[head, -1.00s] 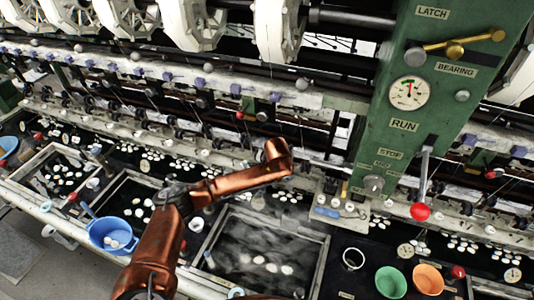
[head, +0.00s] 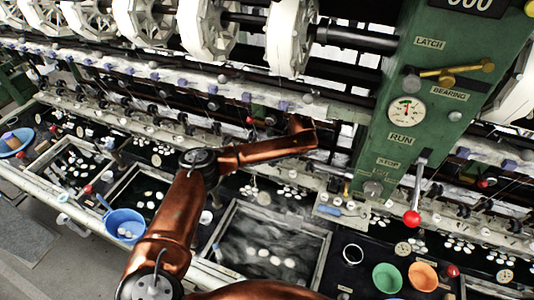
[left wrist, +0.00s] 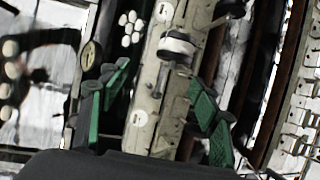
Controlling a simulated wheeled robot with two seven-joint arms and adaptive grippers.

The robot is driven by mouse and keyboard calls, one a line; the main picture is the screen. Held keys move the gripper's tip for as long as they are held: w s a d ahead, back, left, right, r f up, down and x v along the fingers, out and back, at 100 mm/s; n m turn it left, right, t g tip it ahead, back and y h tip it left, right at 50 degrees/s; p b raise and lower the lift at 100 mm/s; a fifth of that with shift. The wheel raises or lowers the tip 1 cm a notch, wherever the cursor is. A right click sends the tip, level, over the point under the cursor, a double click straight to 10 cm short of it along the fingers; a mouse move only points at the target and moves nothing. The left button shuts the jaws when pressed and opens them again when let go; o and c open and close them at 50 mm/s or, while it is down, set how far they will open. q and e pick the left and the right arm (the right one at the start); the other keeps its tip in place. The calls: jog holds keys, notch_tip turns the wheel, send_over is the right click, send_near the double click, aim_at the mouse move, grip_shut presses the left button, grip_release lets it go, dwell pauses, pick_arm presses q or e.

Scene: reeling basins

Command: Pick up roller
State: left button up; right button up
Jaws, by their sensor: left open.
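My left gripper (left wrist: 158,78) shows in the left wrist view with two green fingers spread apart and nothing between their tips. A small roller-like piece (left wrist: 176,44), white with dark bands, sits on a pale rail beyond the fingertips, slightly right of the middle between them. I cannot be sure that it is the roller. In the head view my left arm reaches in from the bottom left over the basins toward the machine's rail. Its gripper is hidden there, and I cannot single out the roller. My right gripper is in neither view.
A green control post (head: 375,150) with a red-knobbed lever (head: 412,217) stands to the right. Dark water basins (head: 270,245) with white cocoons line the front. A blue bowl (head: 125,225), a green bowl (head: 387,277) and an orange bowl (head: 422,276) stand around them.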

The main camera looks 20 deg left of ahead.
pick_arm(q)
jog(key=a, duration=0.1)
jog(key=w+a, duration=0.1)
jog(key=a, duration=0.1)
jog(key=shift+w+a+r, duration=0.1)
jog(key=shift+w+r, duration=0.05)
jog(key=shift+p+x, duration=0.65)
jog(key=shift+x, duration=0.5)
jog(key=shift+w+a+f, duration=0.1)
jog(key=shift+a+f, duration=0.15)
jog(key=shift+f, duration=0.15)
jog(key=shift+c, duration=0.6)
jog(key=c, duration=1.1)
